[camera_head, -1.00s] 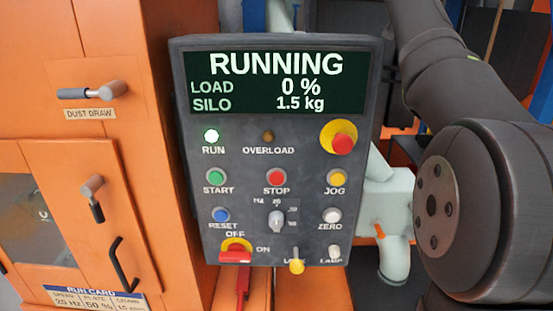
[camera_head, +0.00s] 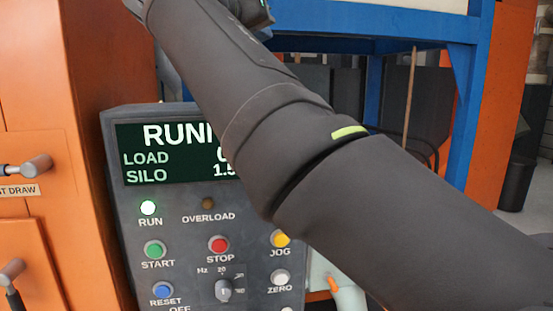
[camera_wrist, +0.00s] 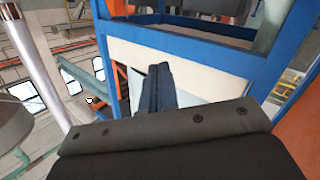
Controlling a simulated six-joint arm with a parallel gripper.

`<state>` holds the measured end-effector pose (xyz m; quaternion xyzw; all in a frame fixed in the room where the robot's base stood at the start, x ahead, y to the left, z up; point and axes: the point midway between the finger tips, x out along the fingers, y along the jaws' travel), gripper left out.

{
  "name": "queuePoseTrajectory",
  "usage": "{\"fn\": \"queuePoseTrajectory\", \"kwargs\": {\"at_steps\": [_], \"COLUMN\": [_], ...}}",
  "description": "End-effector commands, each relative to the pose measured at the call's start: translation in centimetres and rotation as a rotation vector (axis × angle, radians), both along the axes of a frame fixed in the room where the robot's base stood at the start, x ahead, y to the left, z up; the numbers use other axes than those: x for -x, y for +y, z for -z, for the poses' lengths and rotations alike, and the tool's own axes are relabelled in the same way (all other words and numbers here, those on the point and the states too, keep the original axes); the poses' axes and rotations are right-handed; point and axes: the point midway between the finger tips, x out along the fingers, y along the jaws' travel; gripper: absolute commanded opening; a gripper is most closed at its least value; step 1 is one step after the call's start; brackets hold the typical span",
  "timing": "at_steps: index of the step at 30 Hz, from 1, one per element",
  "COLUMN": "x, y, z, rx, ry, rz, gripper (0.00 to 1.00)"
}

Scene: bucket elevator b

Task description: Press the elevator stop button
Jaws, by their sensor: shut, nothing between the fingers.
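The red STOP button (camera_head: 219,244) sits on the dark control panel (camera_head: 125,215), below the OVERLOAD lamp and right of the green START button (camera_head: 154,249). The display (camera_head: 160,155) shows the start of RUNNING, LOAD and SILO; my arm covers its right part. The RUN lamp (camera_head: 148,207) glows. My gripper (camera_wrist: 158,72) is shut and empty in the wrist view, against the blue frame and a pale panel, with no button in that view. The head view does not show its fingertips. The large red and yellow button is hidden behind my arm.
The yellow JOG button (camera_head: 280,238) and white ZERO button (camera_head: 279,278) lie close to my arm. An orange cabinet (camera_head: 85,100) with handles stands left of the panel. A blue frame (camera_head: 468,100) stands behind.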

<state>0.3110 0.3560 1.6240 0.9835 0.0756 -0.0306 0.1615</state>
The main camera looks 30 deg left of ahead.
Motion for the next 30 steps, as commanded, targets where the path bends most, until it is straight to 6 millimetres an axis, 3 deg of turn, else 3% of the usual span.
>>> {"fn": "queuePoseTrajectory", "kwargs": {"at_steps": [3,12,15,21,26,30], "x": [3.6,11.3,12.3,14.7,16.7,18.1], "y": [0.1,-1.4,0.4,1.4,0.8,-0.8], "z": [0.9,3.2,8.3,16.6,23.7,29.6], "rx": [0.044,0.157,0.37,0.722,1.032,1.306], "ry": [0.02,0.053,0.059,0.057,0.041,0.018], "rz": [-0.016,-0.031,-0.058,-0.108,-0.148,-0.173], "gripper": [0.0,0.0,0.0,0.0,0.0,0.0]}}
